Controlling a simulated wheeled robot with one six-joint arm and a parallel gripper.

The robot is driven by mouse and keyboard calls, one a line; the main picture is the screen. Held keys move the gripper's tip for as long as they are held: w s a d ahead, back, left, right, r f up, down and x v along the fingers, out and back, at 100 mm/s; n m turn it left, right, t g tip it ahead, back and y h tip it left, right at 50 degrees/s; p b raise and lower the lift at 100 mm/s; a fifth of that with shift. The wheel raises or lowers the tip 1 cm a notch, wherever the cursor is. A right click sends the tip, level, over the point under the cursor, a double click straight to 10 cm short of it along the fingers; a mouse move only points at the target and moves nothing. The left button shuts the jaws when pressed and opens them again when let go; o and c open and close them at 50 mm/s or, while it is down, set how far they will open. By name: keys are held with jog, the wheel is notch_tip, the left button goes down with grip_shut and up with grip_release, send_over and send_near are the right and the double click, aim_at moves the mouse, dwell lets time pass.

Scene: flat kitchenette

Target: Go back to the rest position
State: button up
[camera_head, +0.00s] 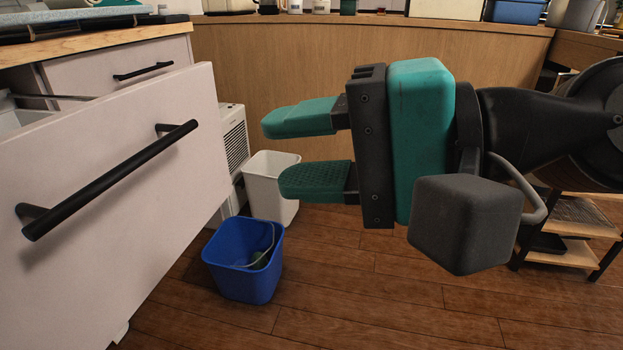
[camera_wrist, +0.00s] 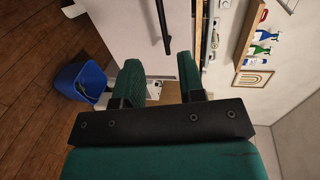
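My gripper (camera_head: 308,150) has two green fingers pointing left, with a clear gap between them. It is open and empty, held in the air to the right of the drawers. In the wrist view my gripper (camera_wrist: 162,82) also shows nothing between its fingers. A large white drawer front (camera_head: 120,150) with a black bar handle (camera_head: 110,180) stands pulled out at the left. The fingertips are apart from the drawer front and its handle. The handle also shows in the wrist view (camera_wrist: 162,25).
A blue bin (camera_head: 243,275) with something inside and a white bin (camera_head: 270,190) stand on the wood floor below my gripper. A smaller drawer (camera_head: 115,75) and a wooden worktop (camera_head: 90,42) are at the left. A low shelf (camera_head: 575,250) is at the right. The middle floor is clear.

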jog(key=shift+s+d, duration=0.15)
jog(key=shift+d, duration=0.2)
jog(key=s+d+f+n+g+h+p, duration=0.2)
jog(key=d+f+n+g+h+p, duration=0.15)
jog(key=d+f+n+h, duration=0.9)
notch_tip(320, 180, up, 38)
jog(key=d+m+y+p, duration=0.1)
jog(key=m+p, duration=0.1)
jog(key=p, duration=3.3)
jog(key=shift+w+d+f+g, duration=0.15)
jog(key=shift+w+f+g, duration=0.1)
jog(key=shift+g, duration=0.2)
jog(key=shift+y, duration=0.25)
